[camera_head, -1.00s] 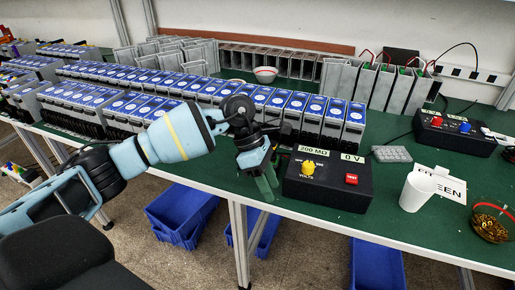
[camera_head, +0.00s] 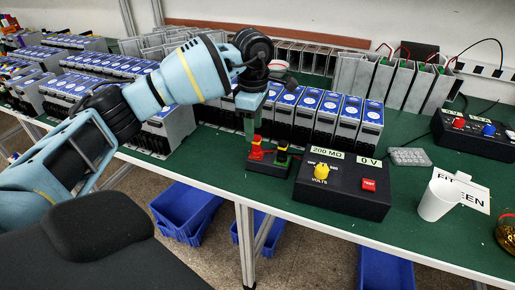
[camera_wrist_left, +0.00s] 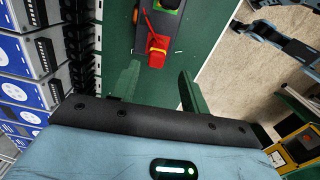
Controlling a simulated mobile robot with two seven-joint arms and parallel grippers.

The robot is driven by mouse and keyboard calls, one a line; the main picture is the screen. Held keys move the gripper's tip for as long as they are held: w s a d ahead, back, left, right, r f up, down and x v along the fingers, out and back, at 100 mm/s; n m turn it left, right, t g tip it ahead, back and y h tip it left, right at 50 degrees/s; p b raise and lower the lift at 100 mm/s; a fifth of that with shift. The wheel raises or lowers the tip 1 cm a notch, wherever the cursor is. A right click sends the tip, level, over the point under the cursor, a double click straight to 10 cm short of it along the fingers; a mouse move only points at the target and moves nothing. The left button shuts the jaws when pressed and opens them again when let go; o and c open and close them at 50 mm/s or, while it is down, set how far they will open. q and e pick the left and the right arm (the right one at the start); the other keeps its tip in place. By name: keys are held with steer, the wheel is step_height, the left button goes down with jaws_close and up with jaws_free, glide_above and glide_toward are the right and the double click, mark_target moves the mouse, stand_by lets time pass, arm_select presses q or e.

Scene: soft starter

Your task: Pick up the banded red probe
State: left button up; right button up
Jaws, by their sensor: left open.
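The red probe (camera_head: 257,147) stands in a low dark holder (camera_head: 266,166) at the table's front edge, left of the black meter box. A darker probe with yellow and green parts (camera_head: 282,154) stands just to its right. My left gripper (camera_head: 248,124) points down just above and slightly left of the red probe. Its green fingers are apart with nothing between them. In the left wrist view the red probe (camera_wrist_left: 157,44) lies beyond the gap between the fingertips (camera_wrist_left: 158,78), apart from both. My right gripper is not seen.
The black meter box (camera_head: 335,186) with a yellow knob and red button is close to the right of the holder. Rows of blue-topped units (camera_head: 325,118) stand behind. A white cup (camera_head: 437,200) and keypad (camera_head: 410,156) sit further right.

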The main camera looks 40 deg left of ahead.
mark_target(257, 136)
arm_select(q)
steer(key=shift+w+d+f, duration=0.1)
steer(key=shift+w+f, duration=0.1)
steer(key=shift+f, duration=1.35)
steer(key=shift+w+f, duration=0.15)
steer(key=shift+f, duration=1.4)
jaws_close()
steer(key=shift+r, duration=0.1)
steer(key=shift+r, duration=0.55)
step_height(257, 136, up, 2)
steer(key=shift+w+r, duration=0.1)
steer(key=shift+r, duration=0.05)
steer(key=s+d+r, duration=0.1)
steer(key=s+d, duration=0.9)
steer(key=d, duration=0.2)
steer(key=shift+s+d+r+b, duration=0.2)
steer(key=shift+d+r+b, duration=0.05)
steer(key=shift+b, duration=0.05)
